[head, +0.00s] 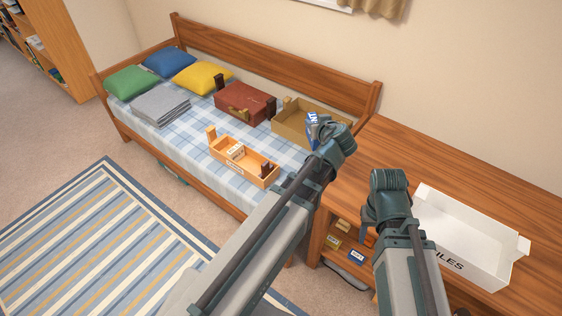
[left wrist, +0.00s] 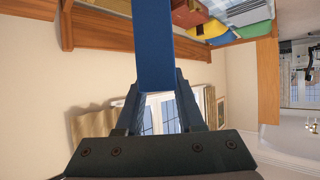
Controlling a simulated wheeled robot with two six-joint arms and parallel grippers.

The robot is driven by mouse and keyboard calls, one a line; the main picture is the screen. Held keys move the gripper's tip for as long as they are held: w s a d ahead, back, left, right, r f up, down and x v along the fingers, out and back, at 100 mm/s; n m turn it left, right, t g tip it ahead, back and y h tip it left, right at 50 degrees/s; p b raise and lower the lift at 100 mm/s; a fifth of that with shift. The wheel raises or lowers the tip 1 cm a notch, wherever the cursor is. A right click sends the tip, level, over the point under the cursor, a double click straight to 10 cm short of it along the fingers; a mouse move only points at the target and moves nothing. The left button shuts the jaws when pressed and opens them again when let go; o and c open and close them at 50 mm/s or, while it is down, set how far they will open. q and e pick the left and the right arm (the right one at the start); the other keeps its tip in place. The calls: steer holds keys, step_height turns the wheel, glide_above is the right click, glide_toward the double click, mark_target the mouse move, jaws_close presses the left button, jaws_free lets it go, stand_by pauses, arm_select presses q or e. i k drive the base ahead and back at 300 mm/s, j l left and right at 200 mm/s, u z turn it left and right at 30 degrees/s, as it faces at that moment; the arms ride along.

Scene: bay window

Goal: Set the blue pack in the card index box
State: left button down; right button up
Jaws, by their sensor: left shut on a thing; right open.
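The blue pack (head: 312,126), blue with white lettering, is in my left gripper (head: 322,140). In the head view it overlaps the right part of the open tan box; its height over that box is hard to tell. In the left wrist view the pack (left wrist: 155,45) stands out as a blue strip between the two fingers (left wrist: 155,100). The card index box appears to be the narrow light-wood box (head: 222,146) with a label on its front, lying on the bed, left of and nearer than the gripper. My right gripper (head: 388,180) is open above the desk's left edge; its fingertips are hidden.
The tan box (head: 283,126) and a red-brown case (head: 245,102) stand behind on the daybed. Folded grey cloth (head: 160,103) and several cushions lie left. A white FILES box (head: 470,235) is on the wooden desk (head: 400,150). Small boxes (head: 333,241) sit on the shelf below.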

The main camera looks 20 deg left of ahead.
mark_target(251, 167)
steer(key=j+z, duration=0.8)
steer(key=j, duration=0.15)
steer(key=k+j+z, duration=0.1)
steer(key=j+z, duration=0.35)
steer(key=k+j, duration=0.15)
steer(key=j, duration=0.25)
steer(key=k+j+z, duration=0.15)
steer(key=j, duration=0.3)
steer(key=k+j, duration=0.15)
steer(key=j, duration=0.25)
steer(key=k+j+z, duration=0.15)
steer(key=j, duration=0.25)
steer(key=k+j, duration=0.15)
steer(key=j, duration=0.25)
steer(key=k+j, duration=0.15)
steer(key=j, duration=0.25)
steer(key=k+j, duration=0.2)
steer(key=j, duration=0.2)
